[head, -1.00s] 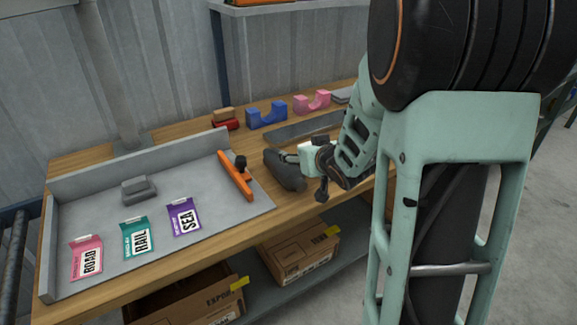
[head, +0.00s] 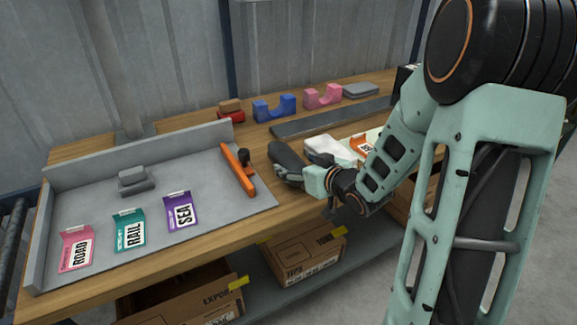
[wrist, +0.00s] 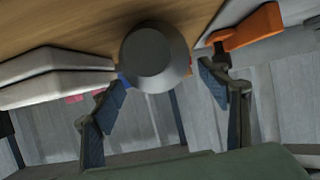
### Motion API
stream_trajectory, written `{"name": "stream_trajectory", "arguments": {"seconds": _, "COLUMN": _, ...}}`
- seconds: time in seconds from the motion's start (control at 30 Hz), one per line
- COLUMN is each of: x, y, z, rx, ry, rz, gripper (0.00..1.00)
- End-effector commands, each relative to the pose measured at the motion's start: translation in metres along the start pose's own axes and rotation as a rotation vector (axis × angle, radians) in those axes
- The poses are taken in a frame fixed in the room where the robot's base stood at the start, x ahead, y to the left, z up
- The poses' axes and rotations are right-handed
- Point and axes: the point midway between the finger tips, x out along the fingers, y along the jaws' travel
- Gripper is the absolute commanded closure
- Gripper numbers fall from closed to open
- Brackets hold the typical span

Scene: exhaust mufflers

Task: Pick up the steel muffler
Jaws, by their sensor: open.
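The steel muffler is a dark grey, rounded, elongated body (head: 286,155) lying on the wooden bench just right of the grey tray. My gripper (head: 284,178) is at its near end in the head view and hides part of that end. In the wrist view the muffler's round grey end (wrist: 155,58) faces the camera, between the two blue-padded fingers of my gripper (wrist: 162,88). The fingers are spread apart, with visible gaps on both sides of the muffler. I cannot tell how far the muffler reaches between the fingers.
The grey tray (head: 100,250) holds three cards and a grey block. An orange clamp-like bar (head: 238,172) lies on its right edge. A white folded cloth (head: 330,148) lies right of the muffler. Blue (head: 274,110) and pink (head: 322,97) cradles stand behind a dark strip (head: 335,117).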

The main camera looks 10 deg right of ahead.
Motion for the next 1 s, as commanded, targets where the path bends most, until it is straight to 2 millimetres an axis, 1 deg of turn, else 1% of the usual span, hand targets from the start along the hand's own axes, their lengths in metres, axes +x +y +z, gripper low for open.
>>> {"name": "stream_trajectory", "arguments": {"seconds": 0.07, "x": 0.007, "y": -0.001, "z": 0.002, "rx": 0.000, "ry": -0.001, "rz": -0.002, "gripper": 0.31}}
{"name": "stream_trajectory", "arguments": {"seconds": 0.23, "x": 0.033, "y": -0.003, "z": 0.006, "rx": 0.001, "ry": -0.001, "rz": -0.002, "gripper": 0.31}}
{"name": "stream_trajectory", "arguments": {"seconds": 0.33, "x": 0.045, "y": -0.004, "z": 0.004, "rx": 0.000, "ry": 0.000, "rz": -0.002, "gripper": 0.31}}
{"name": "stream_trajectory", "arguments": {"seconds": 0.43, "x": 0.052, "y": -0.003, "z": 0.003, "rx": 0.001, "ry": 0.000, "rz": 0.000, "gripper": 0.31}}
{"name": "stream_trajectory", "arguments": {"seconds": 0.67, "x": 0.053, "y": -0.003, "z": 0.003, "rx": 0.001, "ry": 0.000, "rz": 0.001, "gripper": 0.31}}
{"name": "stream_trajectory", "arguments": {"seconds": 0.77, "x": 0.052, "y": -0.002, "z": 0.003, "rx": 0.001, "ry": 0.000, "rz": 0.001, "gripper": 0.41}}
{"name": "stream_trajectory", "arguments": {"seconds": 1.0, "x": 0.052, "y": -0.002, "z": 0.003, "rx": 0.001, "ry": 0.000, "rz": 0.001, "gripper": 0.68}}
